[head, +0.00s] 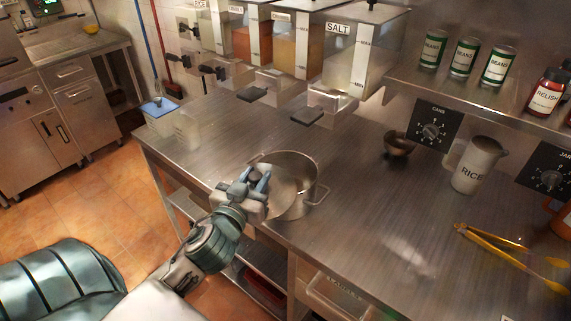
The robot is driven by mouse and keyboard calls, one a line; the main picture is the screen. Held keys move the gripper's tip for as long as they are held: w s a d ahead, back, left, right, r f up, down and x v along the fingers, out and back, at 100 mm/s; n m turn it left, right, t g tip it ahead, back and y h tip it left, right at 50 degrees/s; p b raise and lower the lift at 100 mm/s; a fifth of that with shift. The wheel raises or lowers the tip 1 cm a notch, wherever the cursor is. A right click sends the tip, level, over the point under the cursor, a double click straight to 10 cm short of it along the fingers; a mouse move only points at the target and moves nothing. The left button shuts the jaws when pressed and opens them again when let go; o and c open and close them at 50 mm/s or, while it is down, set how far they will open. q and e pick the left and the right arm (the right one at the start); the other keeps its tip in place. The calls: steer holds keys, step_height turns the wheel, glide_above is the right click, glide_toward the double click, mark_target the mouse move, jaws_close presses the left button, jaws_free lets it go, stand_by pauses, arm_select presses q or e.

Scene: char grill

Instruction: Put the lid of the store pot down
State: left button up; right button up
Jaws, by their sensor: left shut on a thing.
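The steel store pot (309,196) stands upright on the metal counter near its front edge, with a loop handle on its right side. My left gripper (257,180) is at the pot's left side, shut on the dark knob of the lid (284,193). The lid looks like a steel disc, tilted, at the left part of the pot's mouth. My gripper hides part of the lid and of the pot's left rim. I cannot tell whether the lid touches the rim. My right gripper is not in view.
Dispensers, one marked SALT (370,50), hang over the back of the counter (370,235). A small dark bowl (398,146), a RICE jug (477,165) and yellow tongs (505,255) lie to the right. The counter right of the pot is clear.

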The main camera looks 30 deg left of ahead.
arm_select(q)
steer(key=w+f+p, duration=0.4)
steer(key=w+p, duration=0.2)
steer(key=w, duration=0.7)
steer(key=shift+w+a+f, duration=0.15)
steer(key=shift+w+a, duration=0.1)
steer(key=shift+a, duration=0.2)
steer(key=shift+f, duration=0.1)
steer(key=o, duration=0.7)
steer(key=shift+c, duration=0.2)
steer(key=o, duration=0.4)
